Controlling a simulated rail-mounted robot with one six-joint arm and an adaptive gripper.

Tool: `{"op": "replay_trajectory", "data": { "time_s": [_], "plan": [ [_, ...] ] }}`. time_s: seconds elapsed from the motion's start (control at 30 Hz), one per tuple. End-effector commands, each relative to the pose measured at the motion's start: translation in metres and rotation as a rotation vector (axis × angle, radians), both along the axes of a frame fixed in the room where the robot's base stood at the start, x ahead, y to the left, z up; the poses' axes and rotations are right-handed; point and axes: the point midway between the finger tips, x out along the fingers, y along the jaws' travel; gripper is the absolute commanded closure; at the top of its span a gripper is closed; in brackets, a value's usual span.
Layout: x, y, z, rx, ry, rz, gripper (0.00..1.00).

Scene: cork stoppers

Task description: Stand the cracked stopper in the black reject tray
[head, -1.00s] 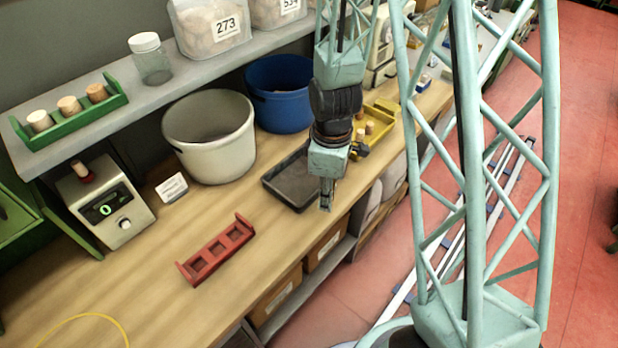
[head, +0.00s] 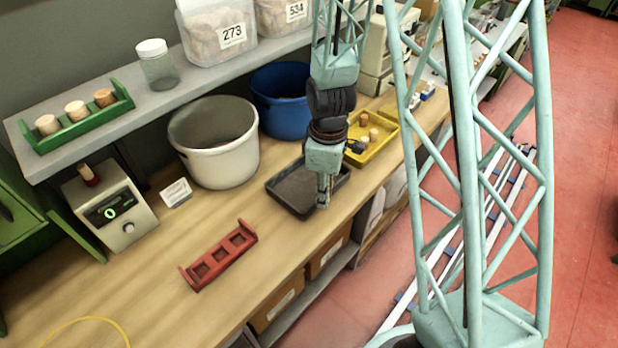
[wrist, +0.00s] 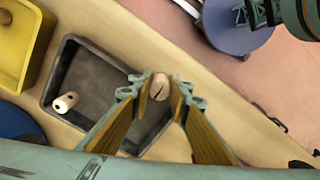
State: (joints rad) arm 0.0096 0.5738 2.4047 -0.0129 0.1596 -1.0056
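A tan stopper (wrist: 159,84) with a dark crack across its top shows end-on between my fingertips in the wrist view. My gripper (wrist: 160,95) appears shut on it; the head view is too small to show the stopper. The black tray (wrist: 52,85) lies below, with the gripper over its right part in the wrist view. In the head view my gripper (head: 323,195) points down at the right part of the black tray (head: 275,193).
A yellow tray (head: 382,153) with several stoppers stands behind the black tray. White (head: 210,160) and blue (head: 280,115) buckets stand along the back. An empty red rack (head: 218,258) is to the left. A green rack (head: 75,133) with three stoppers sits on the shelf.

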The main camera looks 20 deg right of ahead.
Motion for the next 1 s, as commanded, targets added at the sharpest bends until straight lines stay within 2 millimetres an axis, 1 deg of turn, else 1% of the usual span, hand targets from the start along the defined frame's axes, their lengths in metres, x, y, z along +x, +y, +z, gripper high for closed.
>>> {"op": "replay_trajectory", "data": {
  "time_s": [0.03, 0.3, 0.5, 0.6, 0.8, 1.0],
  "plan": [
    [0.009, 0.001, 0.000, -0.001, -0.001, 0.000, 0.87],
    [0.053, 0.005, -0.005, 0.000, -0.001, 0.001, 0.87],
    [0.084, 0.008, -0.008, -0.001, -0.001, 0.001, 0.87],
    [0.097, 0.009, -0.009, -0.001, -0.001, 0.001, 0.87],
    [0.109, 0.010, -0.010, 0.000, 0.000, 0.001, 0.87],
    [0.109, 0.010, -0.010, 0.000, 0.000, 0.001, 0.87]
  ]
}}
